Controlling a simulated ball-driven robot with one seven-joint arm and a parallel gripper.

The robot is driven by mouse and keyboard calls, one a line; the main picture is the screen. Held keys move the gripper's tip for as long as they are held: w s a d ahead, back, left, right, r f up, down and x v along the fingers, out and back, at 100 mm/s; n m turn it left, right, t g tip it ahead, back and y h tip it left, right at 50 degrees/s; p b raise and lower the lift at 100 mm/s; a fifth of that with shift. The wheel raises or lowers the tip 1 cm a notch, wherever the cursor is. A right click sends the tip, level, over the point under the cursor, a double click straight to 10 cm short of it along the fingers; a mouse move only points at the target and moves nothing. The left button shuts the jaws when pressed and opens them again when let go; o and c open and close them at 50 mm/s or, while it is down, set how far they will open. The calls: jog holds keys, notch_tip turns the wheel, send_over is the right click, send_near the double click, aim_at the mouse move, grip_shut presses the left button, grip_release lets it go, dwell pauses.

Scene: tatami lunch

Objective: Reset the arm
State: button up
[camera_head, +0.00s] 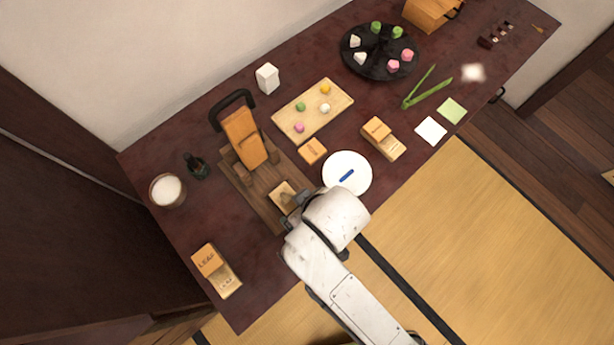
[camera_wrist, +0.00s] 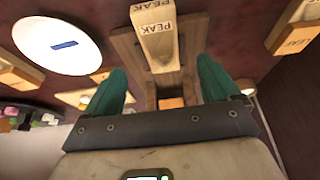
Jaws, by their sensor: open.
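My gripper (camera_wrist: 161,88) is open in the wrist view, its two green fingers spread with nothing held between them. In the head view my gripper is mostly hidden under my white wrist, above the near end of a brown wooden stand (camera_head: 262,205). A small pale open box (camera_head: 283,192) lies on that stand close to my gripper. In the wrist view this box, marked PEAK (camera_wrist: 159,44), is beyond the fingertips and apart from them.
An orange block with a dark handle (camera_head: 243,138) leans on the stand. A LEAF box (camera_head: 206,260) lies front left. A wooden board (camera_head: 300,125) and black round tray (camera_head: 351,68) are further back.

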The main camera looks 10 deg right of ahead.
jog(key=v, duration=0.3)
jog(key=shift+r, duration=0.1)
dwell(0.4)
jog(key=s+d+m+g+h, duration=0.1)
jog(key=s+d+m, duration=0.2)
jog(key=d, duration=0.9)
jog(key=s+d+f+m+g+h, duration=0.1)
jog(key=s+d+m, duration=0.3)
jog(key=s+d, duration=0.3)
jog(key=d, duration=0.5)
jog(key=shift+s+d+f+g+h, duration=0.25)
jog(key=shift+d+f+g+h, duration=0.1)
jog(key=shift+d+g+h, duration=0.05)
